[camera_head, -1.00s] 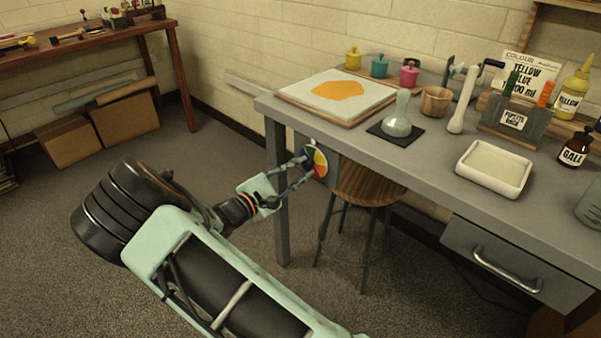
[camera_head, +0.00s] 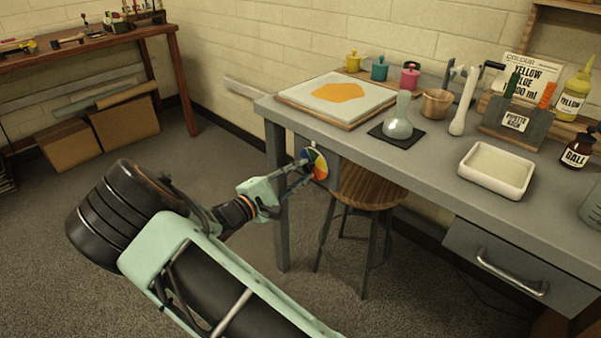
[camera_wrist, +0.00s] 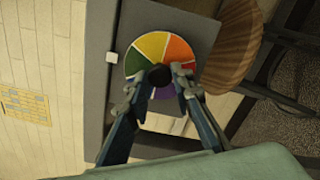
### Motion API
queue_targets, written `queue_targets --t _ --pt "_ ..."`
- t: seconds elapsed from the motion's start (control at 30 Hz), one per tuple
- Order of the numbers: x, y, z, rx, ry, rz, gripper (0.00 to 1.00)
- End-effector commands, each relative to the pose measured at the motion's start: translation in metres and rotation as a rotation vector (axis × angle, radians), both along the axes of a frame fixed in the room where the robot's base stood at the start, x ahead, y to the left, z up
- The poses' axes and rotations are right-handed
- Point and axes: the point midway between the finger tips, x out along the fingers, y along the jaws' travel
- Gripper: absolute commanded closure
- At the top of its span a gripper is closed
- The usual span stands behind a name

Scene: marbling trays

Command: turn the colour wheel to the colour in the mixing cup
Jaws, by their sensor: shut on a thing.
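The colour wheel (camera_head: 320,168) is mounted upright on a grey plate at the left end of the workbench, below the top. In the wrist view the wheel (camera_wrist: 150,47) shows green, yellow, orange and red sectors, with purple and blue partly hidden by my fingers. A small white marker (camera_wrist: 112,57) sits on the plate left of the wheel, nearest the green side. My gripper (camera_head: 306,160) is at the wheel; in the wrist view its fingers (camera_wrist: 160,76) are shut on the black hub knob (camera_wrist: 156,75). I cannot tell which vessel is the mixing cup.
A wooden stool (camera_head: 365,190) stands just right of the wheel under the bench (camera_head: 400,160). Open floor lies left.

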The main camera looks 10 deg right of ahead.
Motion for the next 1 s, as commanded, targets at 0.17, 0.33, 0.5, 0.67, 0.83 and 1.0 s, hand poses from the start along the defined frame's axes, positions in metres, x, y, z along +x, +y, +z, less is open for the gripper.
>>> queue_targets --t 0.17,0.33,0.5,0.67,0.83,1.0 --pt "0.001 0.001 0.000 0.001 0.001 0.003 0.63" --pt "0.000 0.001 0.000 0.000 0.001 0.002 0.62" --pt "-0.001 0.003 0.000 0.000 0.001 0.002 0.62" --pt "-0.012 0.019 0.000 0.001 0.002 0.005 0.62" --pt "-0.033 0.049 -0.001 0.001 0.002 0.006 0.62" --pt "-0.053 0.076 0.000 0.002 0.001 0.006 0.62"
